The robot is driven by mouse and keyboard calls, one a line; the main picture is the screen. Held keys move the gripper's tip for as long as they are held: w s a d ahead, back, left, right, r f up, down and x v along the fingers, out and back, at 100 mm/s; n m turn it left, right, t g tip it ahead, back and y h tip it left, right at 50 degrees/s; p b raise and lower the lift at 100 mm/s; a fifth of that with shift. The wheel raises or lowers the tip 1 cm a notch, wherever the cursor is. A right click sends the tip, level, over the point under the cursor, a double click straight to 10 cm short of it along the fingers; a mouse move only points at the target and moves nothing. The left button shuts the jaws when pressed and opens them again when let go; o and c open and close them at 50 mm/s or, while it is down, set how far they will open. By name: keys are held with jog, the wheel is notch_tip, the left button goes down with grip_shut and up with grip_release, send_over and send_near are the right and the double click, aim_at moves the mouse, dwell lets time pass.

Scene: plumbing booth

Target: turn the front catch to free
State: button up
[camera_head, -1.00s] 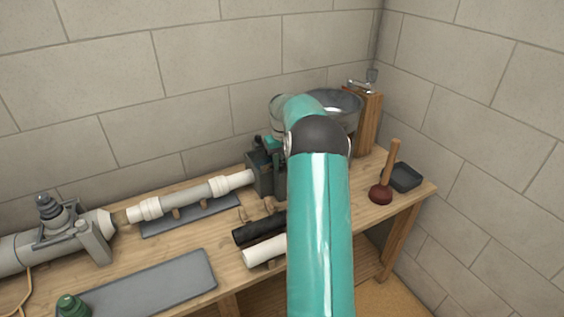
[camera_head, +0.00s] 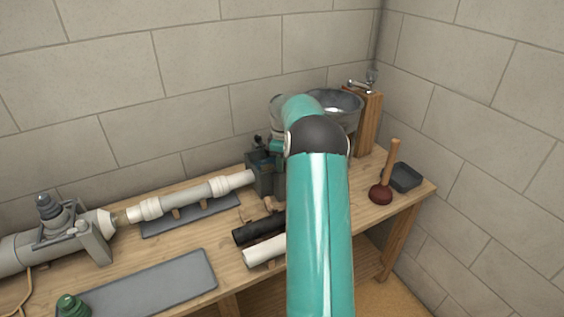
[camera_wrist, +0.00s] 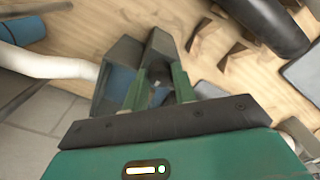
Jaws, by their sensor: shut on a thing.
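A dark grey block-like fixture (camera_head: 264,178) stands on the bench at the right end of the white pipe, with a small black knob (camera_head: 257,140) on top. My arm hides its right side in the head view. In the wrist view the fixture (camera_wrist: 117,68) shows as grey walls with blue between them. My gripper (camera_wrist: 158,82) has its two green fingers at the fixture, close around a small dark piece (camera_wrist: 158,74), which looks like the catch. The fingers hide much of it, and I cannot tell which way it is turned.
The white pipe (camera_head: 195,195) lies left of the fixture. A black pipe (camera_head: 258,228) and a short white pipe (camera_head: 264,251) lie in front.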

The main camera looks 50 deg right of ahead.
jog(key=shift+n, duration=0.4)
jog(key=o, duration=1)
notch_tip(320, 180, up, 14)
jog(key=shift+a, duration=0.1)
dwell(0.5)
